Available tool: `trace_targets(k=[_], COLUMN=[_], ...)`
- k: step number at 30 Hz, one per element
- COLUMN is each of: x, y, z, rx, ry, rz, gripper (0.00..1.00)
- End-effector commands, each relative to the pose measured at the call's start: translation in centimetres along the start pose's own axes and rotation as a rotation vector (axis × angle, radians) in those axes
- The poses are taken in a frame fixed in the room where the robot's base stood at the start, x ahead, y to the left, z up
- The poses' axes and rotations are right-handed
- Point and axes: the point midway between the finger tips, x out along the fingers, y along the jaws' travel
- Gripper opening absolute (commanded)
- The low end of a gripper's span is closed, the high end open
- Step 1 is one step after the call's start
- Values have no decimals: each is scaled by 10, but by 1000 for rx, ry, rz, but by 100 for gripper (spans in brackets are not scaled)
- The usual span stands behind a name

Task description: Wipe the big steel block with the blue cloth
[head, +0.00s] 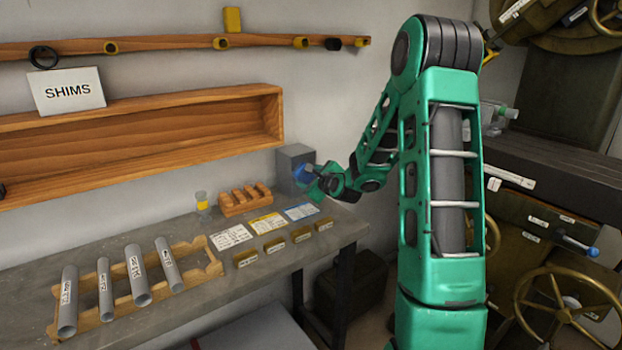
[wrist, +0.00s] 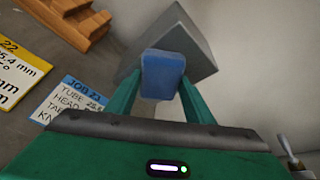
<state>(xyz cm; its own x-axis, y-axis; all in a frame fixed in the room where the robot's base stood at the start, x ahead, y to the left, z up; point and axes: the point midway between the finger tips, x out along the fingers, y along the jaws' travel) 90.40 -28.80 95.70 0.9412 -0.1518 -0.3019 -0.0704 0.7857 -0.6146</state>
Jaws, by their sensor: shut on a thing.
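The big steel block (head: 287,163) is a grey block at the back right end of the workbench, by the wall. It also shows in the wrist view (wrist: 190,37), just beyond my fingertips. The blue cloth (wrist: 163,75) is a folded pad held between my two green fingers. In the head view the cloth (head: 303,171) is a small blue patch in front of the block's right side. My gripper (head: 307,178) is shut on the cloth. The cloth overlaps the block in both views; I cannot tell whether they touch.
A wooden rack (head: 246,199) and a small jar (head: 202,203) stand left of the block. Printed cards (head: 267,223) and several small brass-coloured blocks lie in front. Grey tubes (head: 137,272) rest on a wooden cradle at left. A wooden shelf (head: 140,135) hangs above the bench (head: 190,325).

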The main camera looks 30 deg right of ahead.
Motion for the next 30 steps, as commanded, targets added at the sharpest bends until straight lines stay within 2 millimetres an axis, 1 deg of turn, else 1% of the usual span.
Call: trace_targets(k=[7, 15, 21, 26, 30], x=[-3, -6, -8, -8, -10], y=[8, 24, 33, 33, 29], z=[6, 18, 25, 27, 31], rx=[-1, -2, 0, 0, -1], ry=[0, 0, 0, -1, -2], rz=[0, 1, 0, -1, -2], gripper=[30, 30, 30, 30, 30])
